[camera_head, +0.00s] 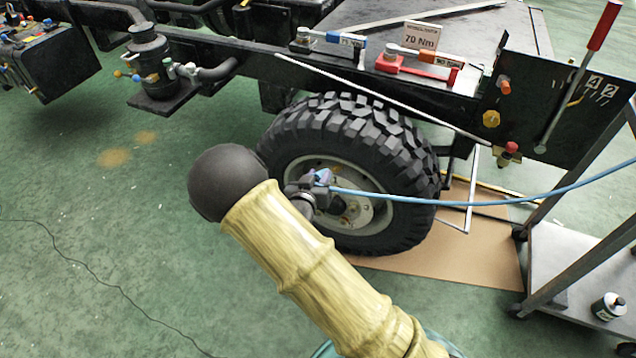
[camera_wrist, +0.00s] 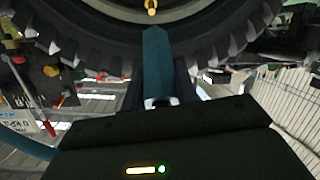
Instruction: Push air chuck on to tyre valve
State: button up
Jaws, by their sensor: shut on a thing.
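The tyre (camera_head: 350,125) is on a wheel with a pale hub, right of centre in the head view. My gripper (camera_head: 316,186) is in front of the wheel's left half, shut on the air chuck (camera_head: 324,176), a small blue piece with a blue hose (camera_head: 450,197) running right. In the wrist view the teal chuck (camera_wrist: 156,62) stands between the dark fingers of my gripper (camera_wrist: 160,85), pointing up at the wheel. A brass tyre valve (camera_wrist: 152,8) shows at the top edge, nearly in line with the chuck's tip. A small gap appears between them; its depth is unclear.
A metal trolley (camera_head: 560,260) stands at the right. A brown board (camera_head: 480,255) lies under the wheel. The green floor at left is open.

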dwell(0.3)
jog(key=shift+w+d+f+b, duration=0.35)
jog(key=shift+w+f+b, duration=0.15)
jog(key=shift+w+f, duration=0.3)
jog(key=shift+w+d+f+b, duration=0.25)
jog(key=shift+w+f+b, duration=0.2)
jog(key=shift+w, duration=0.25)
jog(key=shift+w+d+f+b, duration=0.2)
jog(key=shift+w+f+b, duration=0.15)
jog(key=shift+w, duration=0.3)
jog(key=shift+d+p, duration=0.1)
jog(key=shift+p, duration=0.2)
jog(key=shift+w+d+f+b, duration=0.2)
jog(key=shift+w+f+b, duration=0.2)
jog(key=shift+w+f, duration=0.35)
dwell(0.9)
jog(key=shift+w+d, duration=0.2)
jog(key=shift+w+d+f+b, duration=0.1)
jog(key=shift+w+f+b, duration=0.3)
jog(key=shift+w, duration=0.1)
jog(key=o, duration=1.1)
